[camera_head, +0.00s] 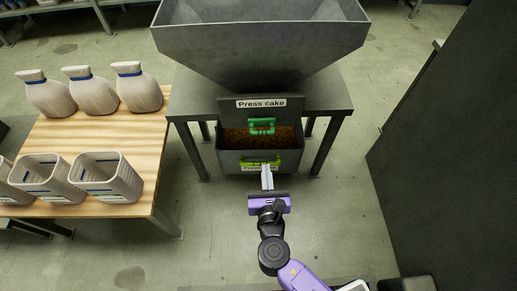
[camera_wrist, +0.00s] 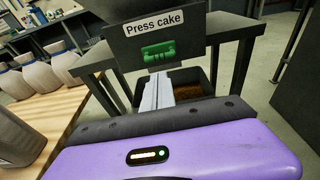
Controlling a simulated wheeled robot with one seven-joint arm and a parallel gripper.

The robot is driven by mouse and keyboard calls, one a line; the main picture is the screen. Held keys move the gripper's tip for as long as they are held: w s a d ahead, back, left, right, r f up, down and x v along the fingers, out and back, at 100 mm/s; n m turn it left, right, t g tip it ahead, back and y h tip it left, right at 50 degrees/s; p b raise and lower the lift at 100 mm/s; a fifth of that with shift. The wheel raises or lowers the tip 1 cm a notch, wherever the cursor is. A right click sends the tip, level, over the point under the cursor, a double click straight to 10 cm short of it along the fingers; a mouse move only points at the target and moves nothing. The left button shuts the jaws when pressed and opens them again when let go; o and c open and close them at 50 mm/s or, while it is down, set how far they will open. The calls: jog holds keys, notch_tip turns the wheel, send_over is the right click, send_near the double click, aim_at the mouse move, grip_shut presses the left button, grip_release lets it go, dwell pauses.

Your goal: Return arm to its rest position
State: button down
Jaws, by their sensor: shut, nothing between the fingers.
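My gripper (camera_head: 267,172) is shut, with nothing between its fingers. In the head view its fingertips overlap the front of the press cake bin (camera_head: 230,160), close to the yellow-green handle (camera_head: 247,162); I cannot tell whether they touch. The wrist view shows the shut fingers (camera_wrist: 157,92) pointing towards the bin. The bin is open on top and holds brown press cake (camera_head: 285,137). A panel labelled "Press cake" (camera_head: 261,103) stands behind it, with a green handle (camera_head: 262,126).
A grey hopper (camera_head: 260,45) stands on a dark metal table (camera_head: 330,95) above the bin. A wooden table (camera_head: 150,150) at left bears several pale jugs (camera_head: 137,88) and open containers (camera_head: 108,177). A dark cabinet (camera_head: 440,160) stands at right. Floor (camera_head: 345,220) between is clear.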

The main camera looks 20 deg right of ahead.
dwell(0.3)
jog(key=s+a+r+m+y+p, duration=0.1)
jog(key=s+a+r+m+y, duration=0.2)
jog(key=s+m, duration=0.35)
jog(key=s+a+r+m+y, duration=0.2)
jog(key=s+m+y, duration=0.15)
jog(key=m, duration=0.55)
jog(key=s+d+r+m+h+p, duration=0.1)
jog(key=s+d+r+m, duration=0.3)
jog(key=s+r+m, duration=0.4)
jog(key=s+d+r+m+p, duration=0.3)
jog(key=s+d+r+m, duration=0.2)
jog(key=s+r+m, duration=0.4)
jog(key=s+r, duration=0.2)
jog(key=s, duration=0.1)
jog(key=shift+s+h+p, duration=0.35)
